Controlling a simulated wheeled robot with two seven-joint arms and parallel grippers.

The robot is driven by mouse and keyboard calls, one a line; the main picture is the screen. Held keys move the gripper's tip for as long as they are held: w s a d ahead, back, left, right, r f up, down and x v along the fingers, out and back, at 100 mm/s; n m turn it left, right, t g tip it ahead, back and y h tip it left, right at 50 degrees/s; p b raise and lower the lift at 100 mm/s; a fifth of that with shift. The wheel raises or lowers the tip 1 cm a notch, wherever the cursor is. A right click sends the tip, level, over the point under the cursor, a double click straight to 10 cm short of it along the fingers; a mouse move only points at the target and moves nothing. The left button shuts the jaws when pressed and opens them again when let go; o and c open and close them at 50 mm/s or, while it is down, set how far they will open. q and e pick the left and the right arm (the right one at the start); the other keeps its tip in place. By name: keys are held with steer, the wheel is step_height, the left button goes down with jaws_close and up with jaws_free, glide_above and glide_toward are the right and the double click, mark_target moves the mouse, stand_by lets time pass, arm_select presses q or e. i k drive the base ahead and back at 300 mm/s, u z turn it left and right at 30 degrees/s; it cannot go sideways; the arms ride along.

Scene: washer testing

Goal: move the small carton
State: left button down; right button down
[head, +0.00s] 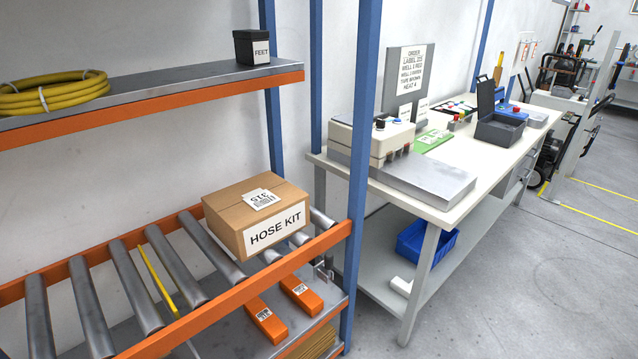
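A small brown carton (226,208) labelled "HOSE KIT" sits on the roller shelf (122,283) of the rack, at its right end near the blue upright. A white label (261,198) lies on its top. The carton rests on the metal rollers behind the orange front rail. Neither of my grippers shows in the head view.
Above is a shelf with a coiled yellow hose (52,93) and a black "FEET" bin (252,47). A blue rack upright (360,150) stands right of the carton. Orange boxes (266,320) lie below.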

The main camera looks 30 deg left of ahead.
mark_target(246, 233)
steer(key=i, duration=0.8)
steer(key=u, duration=2.05)
